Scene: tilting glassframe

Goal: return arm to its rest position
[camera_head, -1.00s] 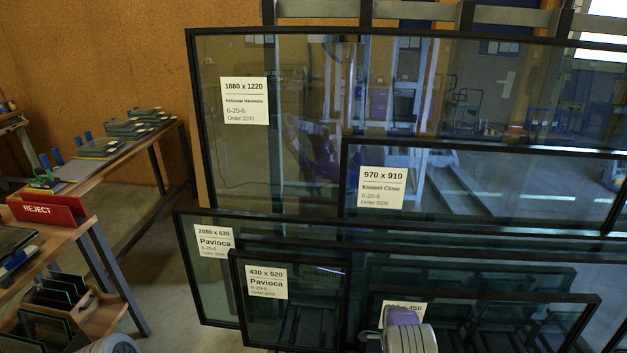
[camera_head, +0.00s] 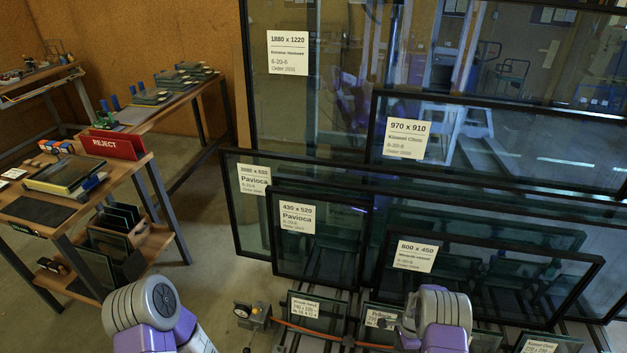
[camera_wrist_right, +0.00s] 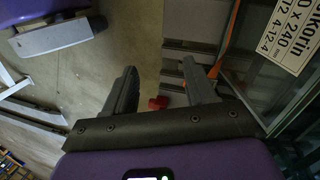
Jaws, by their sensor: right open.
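My right arm (camera_head: 440,318) shows at the bottom of the head view, in front of the racked glass. My right gripper (camera_wrist_right: 160,70) shows in the right wrist view with its two dark fingers apart and nothing between them. A glass pane with a white label (camera_wrist_right: 292,38) is close to its right finger in that view; I cannot tell the gap. My left arm (camera_head: 145,310) shows at the bottom left of the head view. Its gripper is out of view.
Large framed panes stand upright on the right, including the 600 x 450 pane (camera_head: 416,255) and 430 x 520 pane (camera_head: 296,218). Small panes (camera_head: 317,309) stand low in front. A wooden bench with a red REJECT box (camera_head: 112,144) is at left. Floor shows between bench and rack.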

